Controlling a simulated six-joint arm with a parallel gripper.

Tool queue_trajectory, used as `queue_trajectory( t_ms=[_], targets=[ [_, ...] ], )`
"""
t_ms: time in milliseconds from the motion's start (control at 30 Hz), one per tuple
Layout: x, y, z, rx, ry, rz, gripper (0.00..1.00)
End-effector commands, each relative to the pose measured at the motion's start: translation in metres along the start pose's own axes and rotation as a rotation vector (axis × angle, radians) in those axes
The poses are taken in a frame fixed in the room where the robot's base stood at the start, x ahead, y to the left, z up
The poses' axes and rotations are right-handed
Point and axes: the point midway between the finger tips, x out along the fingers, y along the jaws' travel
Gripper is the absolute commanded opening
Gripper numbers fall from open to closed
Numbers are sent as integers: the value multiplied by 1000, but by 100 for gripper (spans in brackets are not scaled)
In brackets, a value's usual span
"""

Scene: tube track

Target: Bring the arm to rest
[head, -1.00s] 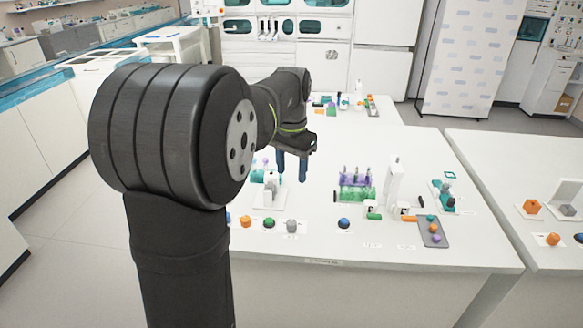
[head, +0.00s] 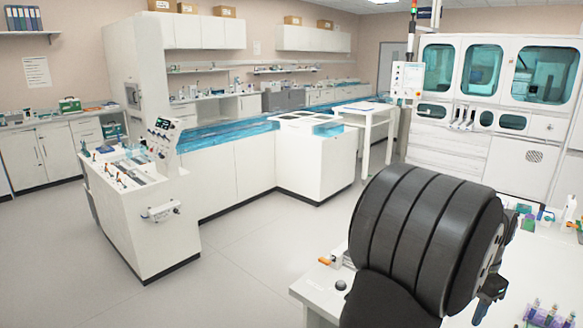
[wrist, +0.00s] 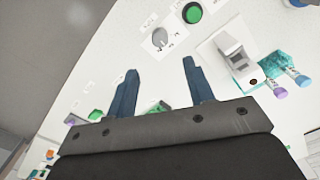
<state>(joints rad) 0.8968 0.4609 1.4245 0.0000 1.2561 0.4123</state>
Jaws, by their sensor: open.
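My arm, a thick dark grey link, fills the lower right of the head view. My gripper (wrist: 160,66) shows in the wrist view with its two dark blue fingers wide apart and nothing between them. It hangs above the white bench, apart from the things there. In the head view only a bit of the gripper (head: 490,290) shows at the right edge of the arm; the rest is hidden behind the link.

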Motion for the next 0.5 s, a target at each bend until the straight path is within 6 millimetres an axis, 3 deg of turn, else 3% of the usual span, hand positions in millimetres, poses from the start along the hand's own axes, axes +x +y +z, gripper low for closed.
queue_trajectory(
  t_ms=[300, 500],
  targets=[
    [65, 0, 0, 0, -4, 2, 48],
    [95, 0, 0, 0, -3, 1, 48]
  ],
)
